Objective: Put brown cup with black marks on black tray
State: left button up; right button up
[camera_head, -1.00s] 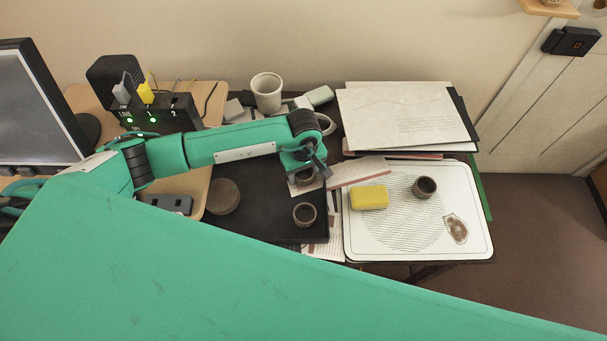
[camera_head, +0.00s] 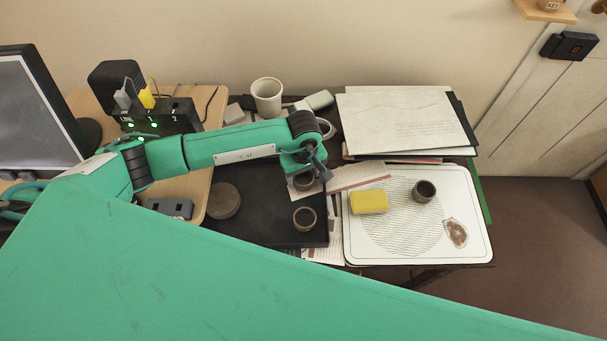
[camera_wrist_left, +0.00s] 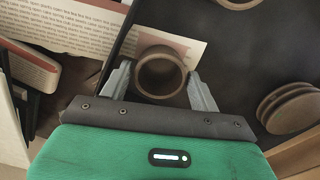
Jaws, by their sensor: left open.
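The black tray (camera_head: 262,222) lies on the desk left of the white board and also shows in the wrist view (camera_wrist_left: 245,55). My left gripper (camera_head: 307,168) is over its right-hand part, open, with a finger on either side of a brown cup (camera_wrist_left: 160,74). This cup (camera_head: 303,184) is upright, partly hidden by the gripper in the head view, and seems to stand on the tray near its edge. A second brown cup (camera_head: 304,218) stands on the tray in front. A third brown cup (camera_head: 424,191) stands on the white board. Black marks cannot be made out. My right gripper is not in view.
A yellow sponge-like block (camera_head: 369,202) lies on the white board (camera_head: 400,245). A round brown stack (camera_head: 222,200) is at the tray's left. Papers (camera_head: 405,122), a white mug (camera_head: 267,96) and a black box with green lights (camera_head: 165,115) stand behind.

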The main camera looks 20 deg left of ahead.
pick_arm(q)
notch_tip(320, 180, up, 7)
jog(key=p, duration=0.3)
notch_tip(320, 180, up, 4)
jog(key=p, duration=0.2)
send_over(304, 182)
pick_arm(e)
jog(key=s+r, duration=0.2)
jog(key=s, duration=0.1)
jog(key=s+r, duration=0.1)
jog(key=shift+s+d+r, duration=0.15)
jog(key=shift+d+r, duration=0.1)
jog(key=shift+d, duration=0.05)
pick_arm(q)
jog(key=shift+f, duration=0.1)
